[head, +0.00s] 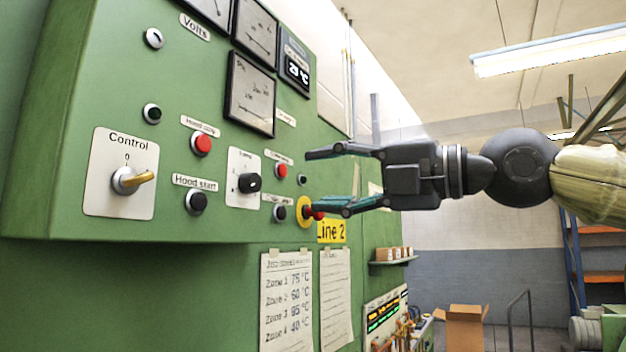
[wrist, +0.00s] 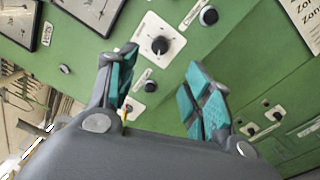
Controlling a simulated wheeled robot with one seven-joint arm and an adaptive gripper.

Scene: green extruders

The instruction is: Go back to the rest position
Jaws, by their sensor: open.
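My gripper (head: 325,180) is open and empty in the head view, its two fingers pointing left at the green control panel (head: 90,60). The lower finger is close to a red button on a yellow ring (head: 304,211) and partly overlaps it in the picture; I cannot tell whether they touch. In the wrist view, my gripper (wrist: 165,80) has its teal finger pads spread apart. A black knob (wrist: 160,45) on a white plate shows beyond the fingertips, with the green panel (wrist: 225,60) around it.
The panel carries a Control switch (head: 133,180), a black selector knob (head: 249,183), red buttons (head: 202,144) and gauges (head: 251,93). Paper sheets (head: 287,300) hang below. A cardboard box (head: 463,325) and orange shelves (head: 603,277) stand farther back. The space below my arm looks free.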

